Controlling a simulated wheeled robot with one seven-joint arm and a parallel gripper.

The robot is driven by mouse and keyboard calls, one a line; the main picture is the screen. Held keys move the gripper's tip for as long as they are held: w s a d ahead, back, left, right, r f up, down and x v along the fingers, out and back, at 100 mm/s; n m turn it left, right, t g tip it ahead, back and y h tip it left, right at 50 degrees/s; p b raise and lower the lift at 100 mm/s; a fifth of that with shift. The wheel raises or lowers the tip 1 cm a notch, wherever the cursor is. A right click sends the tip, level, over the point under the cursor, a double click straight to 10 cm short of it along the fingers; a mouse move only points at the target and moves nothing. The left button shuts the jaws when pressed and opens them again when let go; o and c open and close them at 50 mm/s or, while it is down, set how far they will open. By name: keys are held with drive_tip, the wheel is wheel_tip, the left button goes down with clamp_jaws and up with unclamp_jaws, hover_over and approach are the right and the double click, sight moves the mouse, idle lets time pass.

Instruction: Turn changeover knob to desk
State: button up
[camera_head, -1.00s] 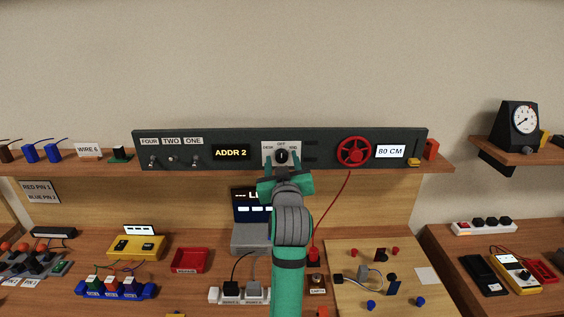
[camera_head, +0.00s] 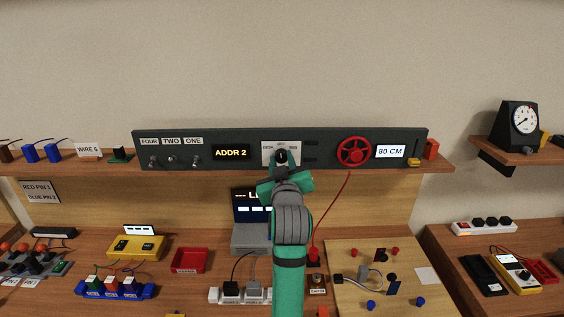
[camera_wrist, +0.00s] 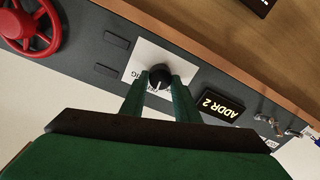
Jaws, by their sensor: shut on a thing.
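The changeover knob (camera_head: 281,157) is a small black knob with a white pointer line, on a white plate marked DESK at left, OFF at top and RIG at right. In the head view its pointer looks about upright, towards OFF. My gripper (camera_wrist: 161,88) is shut on the knob, with one green finger at each side of it in the wrist view. The wrist view is turned nearly upside down, and the knob's pointer line there runs downward. The fingers partly cover the plate's lettering.
The dark panel (camera_head: 222,134) also carries an ADDR 2 display (camera_head: 231,153), several toggle switches at left, a red handwheel (camera_head: 354,152) and an 80 CM display (camera_head: 390,151) at right.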

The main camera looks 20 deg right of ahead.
drive_tip(key=n, duration=1)
drive_tip(key=shift+a+g, duration=0.1)
drive_tip(key=shift+g, duration=0.2)
idle(0.4)
drive_tip(key=o, duration=1)
drive_tip(key=shift+o, duration=0.2)
drive_tip(key=v, duration=1)
drive_tip(key=shift+s+a, duration=0.15)
drive_tip(key=shift+s, duration=0.2)
